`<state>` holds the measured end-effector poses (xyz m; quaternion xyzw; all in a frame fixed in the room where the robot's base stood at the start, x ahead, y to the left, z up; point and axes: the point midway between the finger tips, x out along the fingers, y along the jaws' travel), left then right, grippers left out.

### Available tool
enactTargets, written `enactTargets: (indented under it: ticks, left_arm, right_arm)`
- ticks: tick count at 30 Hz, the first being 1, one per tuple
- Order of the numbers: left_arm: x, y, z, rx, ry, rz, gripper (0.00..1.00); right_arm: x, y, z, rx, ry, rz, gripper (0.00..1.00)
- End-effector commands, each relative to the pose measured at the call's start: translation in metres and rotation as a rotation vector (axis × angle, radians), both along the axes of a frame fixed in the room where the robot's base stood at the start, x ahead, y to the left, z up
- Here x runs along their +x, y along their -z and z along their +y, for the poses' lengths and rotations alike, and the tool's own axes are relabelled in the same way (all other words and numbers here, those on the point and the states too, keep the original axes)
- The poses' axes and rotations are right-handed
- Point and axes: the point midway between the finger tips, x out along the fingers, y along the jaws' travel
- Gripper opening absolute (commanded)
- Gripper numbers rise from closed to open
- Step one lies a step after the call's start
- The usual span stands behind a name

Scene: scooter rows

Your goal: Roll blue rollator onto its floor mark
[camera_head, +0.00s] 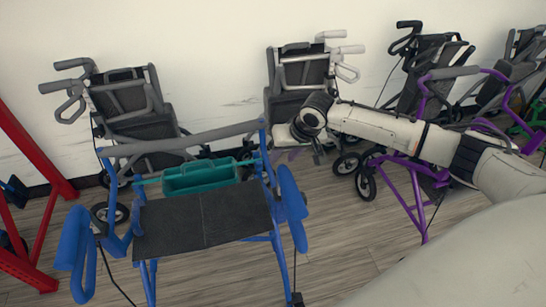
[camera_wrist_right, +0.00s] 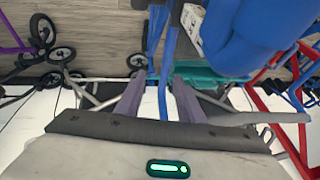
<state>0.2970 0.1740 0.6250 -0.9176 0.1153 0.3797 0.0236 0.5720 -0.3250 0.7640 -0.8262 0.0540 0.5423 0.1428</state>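The blue rollator (camera_head: 205,217) stands in the left half of the head view, with a black seat, blue side pads and a teal basket (camera_head: 200,176). My right gripper (camera_head: 307,156) is beside its right side, behind the right blue pad. In the right wrist view, the gripper's two fingers (camera_wrist_right: 160,100) are apart. A blue tube of the rollator (camera_wrist_right: 167,60) runs between or just beyond them, with gaps visible; contact cannot be told. A blue pad and the teal basket show there too. My left gripper is not in view. No floor mark is visible.
A purple rollator (camera_head: 421,185) stands at the right under my right arm. Grey and black rollators (camera_head: 132,105) line the white wall behind. A red frame (camera_head: 38,200) stands at the left edge. Wood floor (camera_head: 340,230) is open between the blue and purple rollators.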

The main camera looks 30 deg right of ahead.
Motion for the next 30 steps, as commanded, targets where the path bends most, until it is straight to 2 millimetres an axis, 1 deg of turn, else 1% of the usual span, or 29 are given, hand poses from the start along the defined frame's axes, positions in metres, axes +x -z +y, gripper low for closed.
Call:
enactTargets:
  ticks: [1,3,5,15,20,24,30]
  left_arm:
    - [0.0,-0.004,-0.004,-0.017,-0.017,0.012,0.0]
    - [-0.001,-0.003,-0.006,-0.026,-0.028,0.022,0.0]
    - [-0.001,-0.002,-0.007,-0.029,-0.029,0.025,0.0]
    - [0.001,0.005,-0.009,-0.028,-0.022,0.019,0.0]
    - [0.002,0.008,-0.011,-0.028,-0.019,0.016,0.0]
    - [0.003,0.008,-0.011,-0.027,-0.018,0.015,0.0]
    - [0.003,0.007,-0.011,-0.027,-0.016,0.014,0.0]
  right_arm:
    - [0.004,-0.009,0.01,0.009,-0.013,-0.007,0.35]
    - [0.006,-0.009,0.017,0.016,-0.02,-0.008,0.35]
    - [0.009,-0.004,0.019,0.017,-0.02,-0.007,0.35]
    - [0.033,0.053,0.02,0.015,-0.014,-0.008,0.35]
    - [0.042,0.072,0.022,0.016,-0.014,-0.009,0.35]
    - [0.046,0.079,0.022,0.015,-0.016,-0.01,0.35]
    - [0.046,0.08,0.022,0.015,-0.016,-0.011,0.35]
